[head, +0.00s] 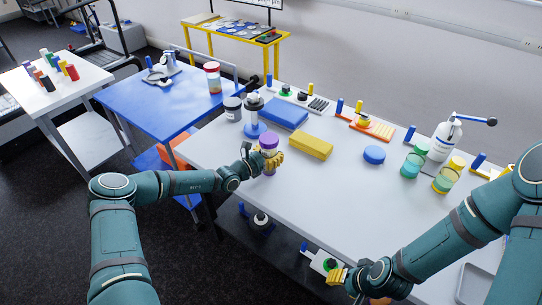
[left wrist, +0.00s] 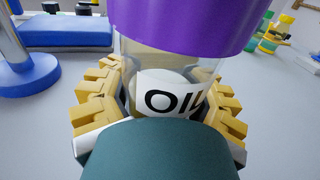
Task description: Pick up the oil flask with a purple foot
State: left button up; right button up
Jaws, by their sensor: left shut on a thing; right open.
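The oil flask (head: 269,141) stands upright at the near-left part of the white table. It is a clear cylinder with a purple part on top and a white label reading "OIL" in the left wrist view (left wrist: 195,25). I cannot tell whether the flask touches the table. My right gripper (head: 338,277) is open and empty, low near the table's front edge.
A dispenser with a blue foot (head: 254,128) and a grey jar (head: 233,109) stand just behind the flask. A yellow block (head: 310,146), blue box (head: 285,113) and blue disc (head: 374,155) lie further right. The table's middle front (head: 330,200) is clear.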

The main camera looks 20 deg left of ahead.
aim_at(274, 135)
pick_arm(q)
notch_tip(274, 135, up, 10)
jog(key=shift+r+p, duration=0.1)
jog(key=shift+p, duration=1.05)
jog(key=o, duration=0.6)
jog(key=shift+c, duration=0.2)
jog(key=c, duration=0.6)
jog(key=shift+o, duration=0.2)
